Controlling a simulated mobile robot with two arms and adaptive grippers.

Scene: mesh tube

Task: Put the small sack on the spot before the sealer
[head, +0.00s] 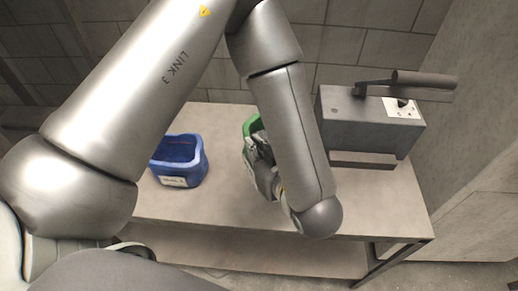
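The sealer (355,125) is a grey box with a dark lever handle on top, at the right back of the table, with a ledge (362,161) along its front. My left gripper (259,168) is over the middle of the table, left of the sealer. My own arm link covers much of it, and its fingertips are not clear. I cannot make out the small sack or a marked spot before the sealer. My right gripper is not in view.
A blue bin (168,171) with a white label stands on the table (222,205) at the left. A green thing (251,125), perhaps another bin, is mostly hidden behind my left gripper and arm. The table's front right is bare.

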